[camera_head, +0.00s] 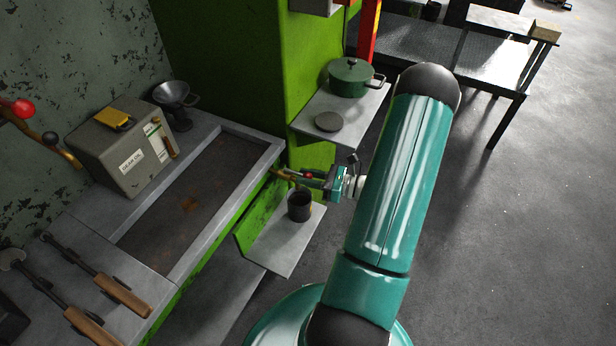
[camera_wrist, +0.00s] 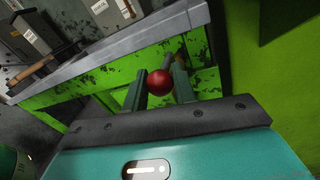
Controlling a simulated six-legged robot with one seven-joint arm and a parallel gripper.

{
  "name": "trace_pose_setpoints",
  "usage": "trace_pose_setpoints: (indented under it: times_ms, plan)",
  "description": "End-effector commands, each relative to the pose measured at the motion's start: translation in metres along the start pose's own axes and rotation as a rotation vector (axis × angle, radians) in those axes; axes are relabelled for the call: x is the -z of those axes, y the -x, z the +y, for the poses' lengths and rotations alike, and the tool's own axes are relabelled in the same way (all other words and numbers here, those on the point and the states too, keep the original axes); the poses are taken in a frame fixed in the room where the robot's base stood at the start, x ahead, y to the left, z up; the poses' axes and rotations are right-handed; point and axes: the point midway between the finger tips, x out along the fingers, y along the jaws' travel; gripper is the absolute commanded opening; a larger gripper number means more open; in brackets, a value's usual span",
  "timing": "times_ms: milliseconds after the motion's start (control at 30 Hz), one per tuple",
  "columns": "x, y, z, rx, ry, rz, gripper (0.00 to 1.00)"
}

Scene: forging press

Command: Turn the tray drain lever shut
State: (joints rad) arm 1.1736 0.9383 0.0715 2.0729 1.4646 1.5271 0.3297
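The drain lever's red ball knob (camera_head: 308,174) is at the right side of the tray (camera_head: 229,128), by the brass drain fitting (camera_head: 284,173). My gripper (camera_head: 305,178) reaches it from the right. In the wrist view the red knob (camera_wrist: 159,83) sits between the two dark green fingers of my gripper (camera_wrist: 160,85), with no clear gap on either side, so the fingers look shut on it. The lever's shaft is mostly hidden behind the knob and fingers.
A dark cup (camera_head: 299,207) stands on a small shelf (camera_head: 284,245) just below the drain. A green pot (camera_head: 351,78) and a round lid (camera_head: 328,122) sit on a shelf above. The green press column (camera_head: 238,60) stands behind. Open floor lies to the right.

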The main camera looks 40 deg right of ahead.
Motion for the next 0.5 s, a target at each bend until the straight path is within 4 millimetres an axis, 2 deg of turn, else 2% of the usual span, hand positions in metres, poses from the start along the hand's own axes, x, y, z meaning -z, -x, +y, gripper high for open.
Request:
trace_pose_setpoints:
  times_ms: [33, 100, 500]
  plan:
    - [0.0000, 0.0000, -0.0001, 0.000, 0.000, 0.000, 0.11]
    - [0.0000, 0.0000, -0.0001, 0.000, 0.000, 0.000, 0.00]
    - [0.0002, -0.0012, 0.0010, 0.005, 0.000, -0.002, 0.00]
